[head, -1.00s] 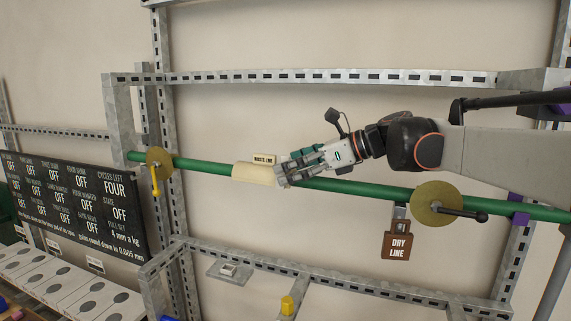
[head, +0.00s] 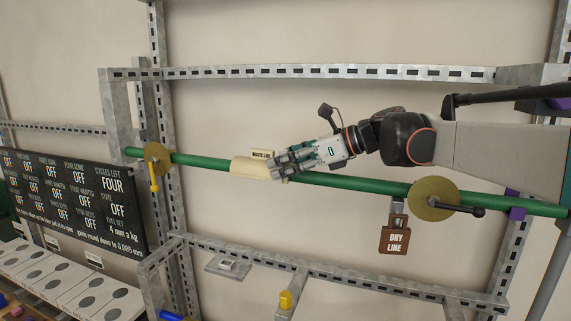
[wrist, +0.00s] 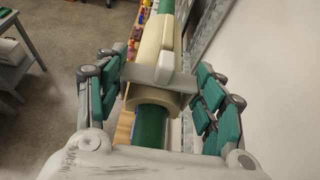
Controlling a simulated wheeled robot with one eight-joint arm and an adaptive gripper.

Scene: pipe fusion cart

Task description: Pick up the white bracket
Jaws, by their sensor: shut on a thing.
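A cream-white piece, which I take for the white bracket (head: 250,169), lies along the green pipe (head: 350,183) left of centre in the head view. In the wrist view the bracket (wrist: 155,48) wraps over the pipe (wrist: 149,128), with a pale grey crosspiece (wrist: 152,76) at its near part. My gripper (head: 276,168) is at the bracket's right end. In the wrist view my gripper (wrist: 158,82) has its fingers on both sides of the crosspiece, shut on it. The exact contacts are partly hidden.
A "WASTE LINE" label (head: 262,154) is just behind my fingers. Brass discs with handles sit on the pipe at left (head: 158,160) and right (head: 433,199). A brown "DRY LINE" tag (head: 395,236) hangs below. Slotted metal rails (head: 330,74) frame the wall.

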